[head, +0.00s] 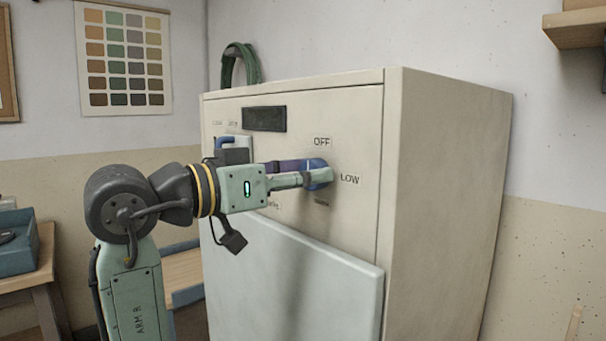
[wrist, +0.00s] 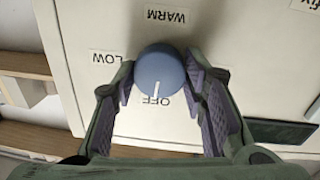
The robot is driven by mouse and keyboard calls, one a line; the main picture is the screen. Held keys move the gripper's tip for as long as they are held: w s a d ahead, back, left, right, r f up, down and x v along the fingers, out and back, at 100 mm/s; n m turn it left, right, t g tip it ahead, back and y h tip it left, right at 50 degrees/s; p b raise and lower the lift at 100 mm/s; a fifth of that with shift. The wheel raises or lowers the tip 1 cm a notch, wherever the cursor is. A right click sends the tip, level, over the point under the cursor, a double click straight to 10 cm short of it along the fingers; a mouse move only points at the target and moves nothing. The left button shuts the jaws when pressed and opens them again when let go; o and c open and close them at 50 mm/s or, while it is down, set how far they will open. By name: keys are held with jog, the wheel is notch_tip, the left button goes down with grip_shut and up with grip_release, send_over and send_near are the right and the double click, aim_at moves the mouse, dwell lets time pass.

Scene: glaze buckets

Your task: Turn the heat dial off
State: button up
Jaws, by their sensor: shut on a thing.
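The round blue heat dial (head: 318,164) is on the front panel of the cream cabinet (head: 440,190). In the wrist view the dial (wrist: 160,72) has a white pointer line that points at the OFF label (wrist: 155,101). The LOW label (wrist: 106,58) and the WARM label (wrist: 165,16) are also readable there. My gripper (head: 312,172) is shut on the dial, with one finger on each side of it. In the head view the fingers hide part of the dial and its pointer.
A dark display (head: 264,119) and a blue handle (head: 236,140) are on the same panel. A pale door panel (head: 310,280) stands out below the dial. A green coil (head: 240,66) hangs behind the cabinet's top. A bench (head: 35,275) stands at the left.

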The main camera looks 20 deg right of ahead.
jog(key=shift+n, duration=0.4)
jog(key=o, duration=1.2)
jog(key=shift+c, duration=0.2)
jog(key=shift+a, duration=0.1)
jog(key=v, duration=1.1)
jog(key=shift+s+a, duration=0.2)
jog(key=shift+a, duration=0.15)
